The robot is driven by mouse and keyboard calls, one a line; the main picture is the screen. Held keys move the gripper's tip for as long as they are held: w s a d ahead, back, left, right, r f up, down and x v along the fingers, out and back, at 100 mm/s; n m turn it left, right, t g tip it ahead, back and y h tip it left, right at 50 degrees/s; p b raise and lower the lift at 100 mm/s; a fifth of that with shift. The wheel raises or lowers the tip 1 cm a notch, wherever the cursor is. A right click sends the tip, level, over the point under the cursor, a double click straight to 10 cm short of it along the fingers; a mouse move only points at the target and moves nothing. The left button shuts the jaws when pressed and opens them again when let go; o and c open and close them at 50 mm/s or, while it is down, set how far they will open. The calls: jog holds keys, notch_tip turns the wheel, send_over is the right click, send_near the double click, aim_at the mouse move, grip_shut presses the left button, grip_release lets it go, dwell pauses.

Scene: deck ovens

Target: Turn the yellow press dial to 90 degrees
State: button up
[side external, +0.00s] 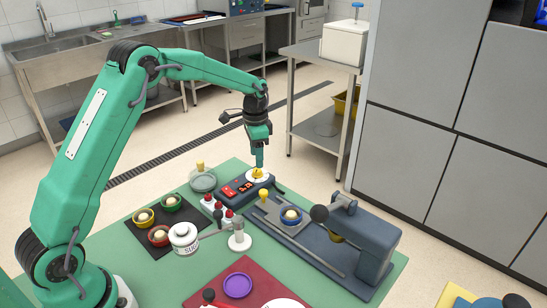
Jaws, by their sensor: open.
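The yellow dial (258,173) sits on a white round face on top of a dark box (231,196) with red lit parts, near the back of the green table. My gripper (259,164) points straight down right above the dial, with its fingertips at or very close to the top of it. The jaws are open, but the gap between them is too small to make out here. I cannot tell whether the fingers are around the dial or just over it. The dial's pointing angle is too small to read.
A dark press-like machine (371,235) with a lever stands just right of the dial box. A white jar (184,239), a dark mat with several bowls of dough balls and a glass dish (203,180) are to the left. A red mat (269,288) lies in front.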

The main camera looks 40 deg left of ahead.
aim_at(257, 170)
jog(key=shift+r, duration=1.55)
jog(key=shift+s+d+r, duration=0.1)
jog(key=shift+s+r, duration=0.05)
jog(key=shift+r, duration=0.15)
jog(key=s+d+r+n+t, duration=0.1)
jog(key=s+d+r+n, duration=0.1)
jog(key=s+r, duration=0.5)
jog(key=s+d+r+n+t, duration=0.1)
jog(key=s+d+r+t, duration=0.15)
jog(key=s+r, duration=0.45)
jog(key=s+d+f+n+t, duration=0.1)
jog(key=s, duration=0.8)
jog(key=s+d+n+t, duration=0.1)
jog(key=s+d+n, duration=0.1)
jog(key=s, duration=0.7)
jog(key=shift+f, duration=0.4)
